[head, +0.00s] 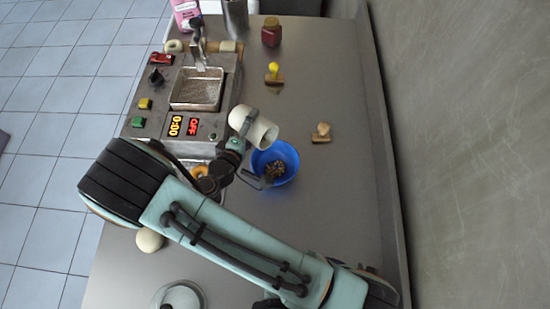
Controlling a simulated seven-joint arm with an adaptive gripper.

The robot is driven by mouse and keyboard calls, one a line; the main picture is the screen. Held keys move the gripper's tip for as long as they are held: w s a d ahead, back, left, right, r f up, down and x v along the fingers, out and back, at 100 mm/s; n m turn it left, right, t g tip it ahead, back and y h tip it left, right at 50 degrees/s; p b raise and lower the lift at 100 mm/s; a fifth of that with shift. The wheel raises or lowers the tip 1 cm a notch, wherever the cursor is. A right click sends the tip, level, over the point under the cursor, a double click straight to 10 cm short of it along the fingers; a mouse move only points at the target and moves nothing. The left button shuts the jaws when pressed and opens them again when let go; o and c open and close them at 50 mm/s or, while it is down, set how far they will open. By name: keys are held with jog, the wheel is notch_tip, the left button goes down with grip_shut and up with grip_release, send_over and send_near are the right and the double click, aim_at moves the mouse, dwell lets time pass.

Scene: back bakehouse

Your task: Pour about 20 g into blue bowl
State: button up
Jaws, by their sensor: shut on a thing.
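The blue bowl (291,157) stands on the steel counter near the middle of the head view. A small heap of dark brown pieces (275,169) lies in it. My gripper (243,131) is shut on a cream cup (258,128), just above and left of the bowl in the picture. The cup is tipped on its side, its mouth towards the lower right. I cannot see what is inside the cup, or any stream falling from it. My wrist hides part of the counter left of the bowl.
A fryer-like machine (156,123) with a wire basket (198,90) and displays reading 0:00 and OFF stands left. A yellow-handled stamp (273,73), a wooden piece (321,133) and a red-brown jar (271,31) stand on the counter (340,190). The counter right of the bowl is clear.

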jog(key=shift+s+d+f+m+t, duration=0.1)
jog(key=shift+f+m+t, duration=0.1)
jog(key=shift+m+t, duration=0.1)
dwell(1.1)
jog(key=shift+s+d+r+m+t, duration=0.2)
jog(key=shift+r+m+t, duration=0.2)
jog(key=shift+m, duration=0.2)
dwell(1.8)
